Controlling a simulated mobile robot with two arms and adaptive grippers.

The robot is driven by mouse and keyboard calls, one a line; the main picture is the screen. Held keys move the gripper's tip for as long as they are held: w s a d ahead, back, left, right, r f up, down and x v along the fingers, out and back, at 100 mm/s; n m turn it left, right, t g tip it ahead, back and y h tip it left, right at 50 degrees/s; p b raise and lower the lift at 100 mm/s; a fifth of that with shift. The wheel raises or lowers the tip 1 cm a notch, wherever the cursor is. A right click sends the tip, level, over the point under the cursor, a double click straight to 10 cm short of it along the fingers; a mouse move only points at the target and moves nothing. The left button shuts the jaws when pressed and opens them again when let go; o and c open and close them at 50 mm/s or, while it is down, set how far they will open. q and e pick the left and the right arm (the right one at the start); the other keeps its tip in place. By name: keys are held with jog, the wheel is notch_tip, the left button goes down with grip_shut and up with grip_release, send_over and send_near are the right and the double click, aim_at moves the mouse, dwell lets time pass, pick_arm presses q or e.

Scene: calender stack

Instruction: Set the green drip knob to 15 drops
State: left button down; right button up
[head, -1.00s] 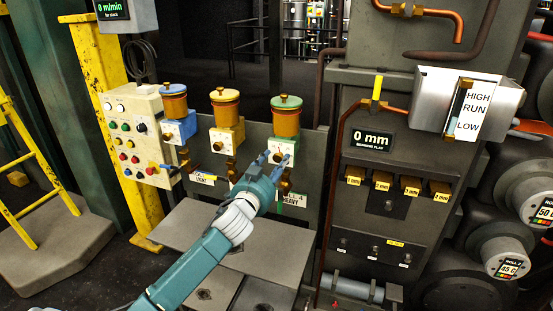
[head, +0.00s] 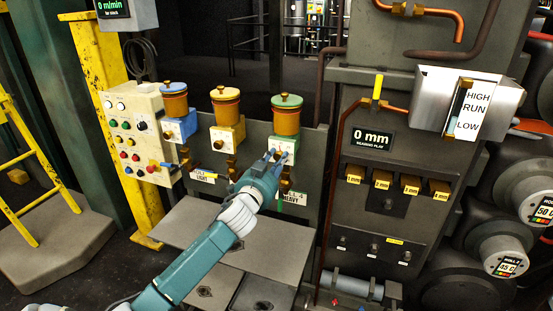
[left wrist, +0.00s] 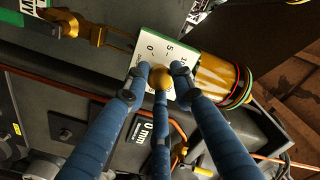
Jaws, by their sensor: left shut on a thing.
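The green drip oiler has a green-lidded amber cup (head: 286,118) above a pale green dial block (head: 290,145). My left gripper (head: 277,157) reaches up to the front of that block. In the left wrist view its three blue fingers close around the round brass knob (left wrist: 161,77) on the dial plate (left wrist: 154,45). Marks reading 0 and 5 show on the plate; other marks are partly hidden by the fingers. The knob's pointer cannot be made out. My right gripper is not in view.
Blue (head: 174,102) and yellow (head: 225,106) drip oilers stand to the left. A button panel (head: 138,137) is farther left. A dark cabinet with a 0 mm display (head: 372,139) stands close on the right. A grey plate (head: 270,240) lies below.

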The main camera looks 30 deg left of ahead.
pick_arm(q)
jog(key=shift+r+m, duration=0.15)
jog(key=shift+m, duration=0.75)
jog(key=c, duration=1.5)
grip_release()
jog(key=shift+d, duration=0.15)
jog(key=shift+o, duration=0.2)
jog(key=shift+s, duration=0.3)
jog(key=v, duration=1.1)
jog(key=shift+s, duration=0.2)
